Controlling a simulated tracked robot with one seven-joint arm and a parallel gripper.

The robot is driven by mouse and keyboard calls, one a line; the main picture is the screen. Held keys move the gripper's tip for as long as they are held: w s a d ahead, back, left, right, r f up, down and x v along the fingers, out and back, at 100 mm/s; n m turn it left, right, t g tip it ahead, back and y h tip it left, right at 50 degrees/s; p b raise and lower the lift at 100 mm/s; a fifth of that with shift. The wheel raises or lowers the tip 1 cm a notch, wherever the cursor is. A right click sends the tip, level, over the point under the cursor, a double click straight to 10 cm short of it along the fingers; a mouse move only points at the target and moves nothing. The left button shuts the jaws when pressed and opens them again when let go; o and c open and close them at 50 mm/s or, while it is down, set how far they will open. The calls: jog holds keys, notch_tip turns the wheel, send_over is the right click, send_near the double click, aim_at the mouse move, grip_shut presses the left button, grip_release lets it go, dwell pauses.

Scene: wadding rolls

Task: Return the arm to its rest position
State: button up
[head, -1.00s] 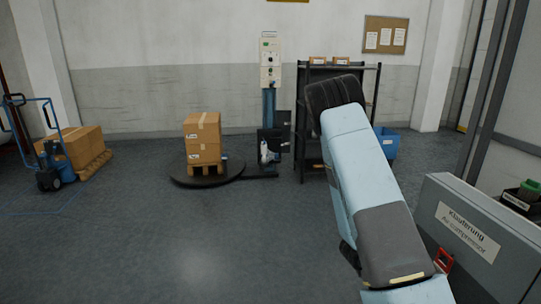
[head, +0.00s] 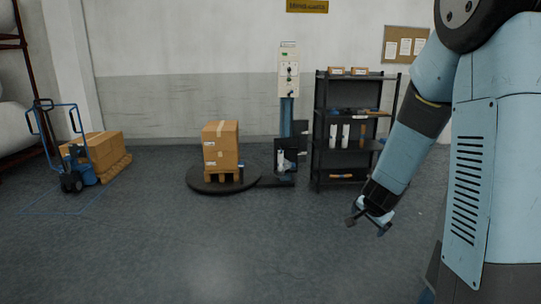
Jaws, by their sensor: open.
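My arm shows at the right of the head view, light blue with dark joints. Its upper part stands close to the camera and the forearm slants down and to the left. My gripper (head: 369,222) hangs at the lower end of the forearm, above the floor and in front of the dark shelf. Its two dark fingers are spread apart, with nothing seen between them.
A dark shelf (head: 317,125) stands by the wall. A blue cart (head: 72,183) and a carton on a pallet (head: 103,149) are at left. The floor between is clear.

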jog(key=s+a+r+n+y, duration=0.2)
jog(key=s+a+r+n, duration=0.1)
jog(key=s+r, duration=0.3)
jog(key=s+a+r+n+y, duration=0.1)
jog(key=s+a+r+n, duration=0.25)
jog(key=r, duration=0.35)
jog(key=s+r+n, duration=0.2)
jog(key=s+r, duration=0.2)
jog(key=s, duration=0.4)
jog(key=s+r+n+g+h, duration=0.1)
jog(key=s+r, duration=0.3)
jog(key=s, duration=0.5)
jog(key=shift+n, duration=0.65)
